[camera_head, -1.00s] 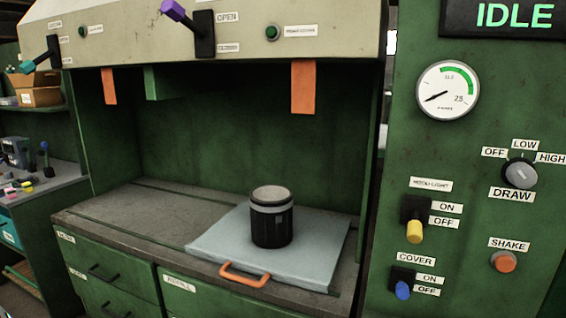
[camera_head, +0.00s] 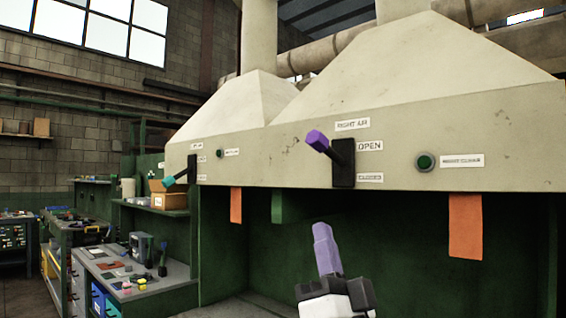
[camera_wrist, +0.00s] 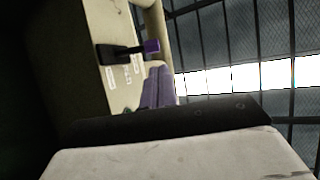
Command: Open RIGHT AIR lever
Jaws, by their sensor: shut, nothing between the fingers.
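The RIGHT AIR lever (camera_head: 318,141) has a purple grip on a black arm, set in a black mount (camera_head: 343,172) on the cream hood front. Its grip sticks out and tilts up to the left, about level with the OPEN label (camera_head: 369,146); the CLOSED label (camera_head: 370,178) is below. The lever also shows in the wrist view (camera_wrist: 151,46). My gripper (camera_head: 324,232), with purple fingers, is shut and empty, pointing up below the lever and apart from it in the head view. Its fingers show in the wrist view (camera_wrist: 158,86), near the lever; the depth gap is unclear.
A teal-handled lever (camera_head: 175,180) sits further left on the hood and points down. A green button (camera_head: 425,162) is to the right. Orange strips (camera_head: 465,226) hang under the hood edge. A cluttered workbench (camera_head: 180,270) stands at left.

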